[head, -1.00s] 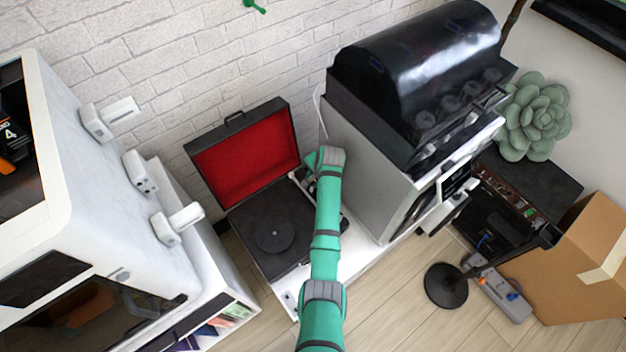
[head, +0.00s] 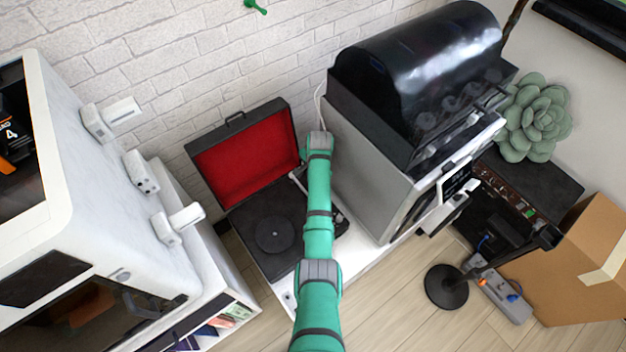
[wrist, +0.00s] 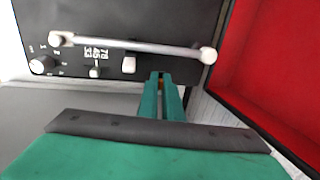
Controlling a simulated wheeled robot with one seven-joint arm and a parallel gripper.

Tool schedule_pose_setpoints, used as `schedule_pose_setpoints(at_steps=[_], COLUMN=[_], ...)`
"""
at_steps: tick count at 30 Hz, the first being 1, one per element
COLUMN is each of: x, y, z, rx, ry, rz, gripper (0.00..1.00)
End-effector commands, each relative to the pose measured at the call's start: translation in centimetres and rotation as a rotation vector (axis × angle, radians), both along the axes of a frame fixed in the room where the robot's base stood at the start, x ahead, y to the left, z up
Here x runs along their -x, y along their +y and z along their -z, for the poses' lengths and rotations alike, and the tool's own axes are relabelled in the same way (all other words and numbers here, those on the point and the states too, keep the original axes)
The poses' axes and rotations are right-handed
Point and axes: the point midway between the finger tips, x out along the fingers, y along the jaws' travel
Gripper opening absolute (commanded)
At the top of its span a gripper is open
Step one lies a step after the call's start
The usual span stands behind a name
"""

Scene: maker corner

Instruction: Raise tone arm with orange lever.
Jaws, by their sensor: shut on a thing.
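The record player (head: 262,212) is an open black case with a red-lined lid (head: 245,155) and a dark round platter (head: 275,236). Its silver tone arm (wrist: 135,46) runs across the upper wrist view, with a round white pivot at the right end. In the head view, part of the tone arm (head: 300,186) shows beside my arm. My gripper (wrist: 166,80) is at the deck, just below the tone arm in the wrist view. Its green fingers are shut on the orange lever (wrist: 161,86), of which only a sliver shows between them. Whether the tone arm is raised is unclear.
A grey cabinet-like machine with a black domed cover (head: 415,70) stands close on the right of my arm. A white machine (head: 105,190) stands at left. In the wrist view, a knob (wrist: 42,64) and small white switches (wrist: 129,64) sit near the tone arm.

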Motion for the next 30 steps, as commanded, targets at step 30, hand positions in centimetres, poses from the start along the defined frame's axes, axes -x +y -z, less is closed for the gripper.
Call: schedule_pose_setpoints(at_steps=[30], x=[-1.24], y=[1.06], z=[0.02], rx=[0.223], ry=[0.31], rz=[-0.002], gripper=[0.0])
